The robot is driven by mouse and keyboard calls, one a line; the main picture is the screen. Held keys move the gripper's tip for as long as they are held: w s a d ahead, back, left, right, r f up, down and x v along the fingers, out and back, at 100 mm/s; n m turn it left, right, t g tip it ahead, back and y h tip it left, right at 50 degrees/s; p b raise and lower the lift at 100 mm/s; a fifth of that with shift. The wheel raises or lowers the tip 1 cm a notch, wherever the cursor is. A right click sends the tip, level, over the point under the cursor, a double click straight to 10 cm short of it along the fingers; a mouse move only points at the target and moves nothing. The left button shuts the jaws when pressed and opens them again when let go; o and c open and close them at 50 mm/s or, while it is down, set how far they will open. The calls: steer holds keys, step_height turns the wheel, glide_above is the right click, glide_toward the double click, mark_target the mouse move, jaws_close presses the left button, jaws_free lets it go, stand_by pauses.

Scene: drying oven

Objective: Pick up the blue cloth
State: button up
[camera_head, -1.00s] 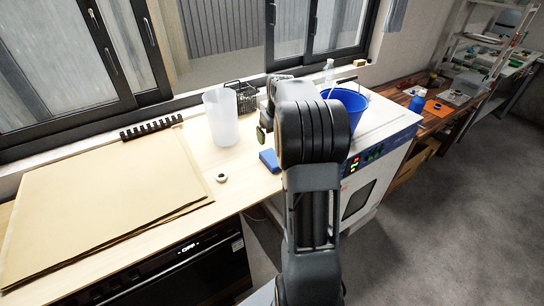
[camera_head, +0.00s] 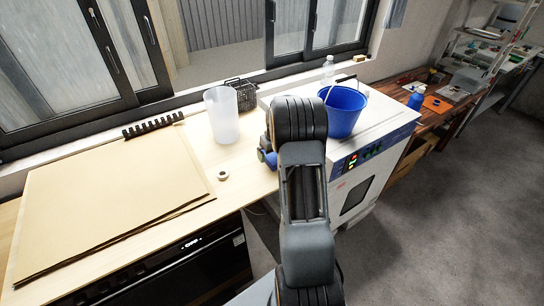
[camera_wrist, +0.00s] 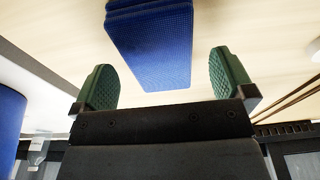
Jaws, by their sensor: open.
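The blue cloth (camera_wrist: 150,45) is a folded, textured block lying on the pale wooden counter. In the wrist view it lies ahead of and between the two green finger pads of my gripper (camera_wrist: 163,72). The pads stand wide apart with clear gaps on both sides, and neither visibly touches the cloth. In the head view a little of the cloth (camera_head: 271,161) shows beside my arm, which hides most of it and much of my gripper.
A white drying oven (camera_head: 378,120) with a blue bucket (camera_head: 342,112) on top stands right of the cloth. On the counter are a translucent beaker (camera_head: 221,115), a dark wire basket (camera_head: 244,95), a tape roll (camera_head: 222,175) and brown board sheets (camera_head: 110,200).

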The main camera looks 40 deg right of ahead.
steer(key=shift+w+f, duration=0.15)
steer(key=shift+f, duration=0.85)
steer(key=shift+c, duration=0.3)
steer(key=c, duration=0.9)
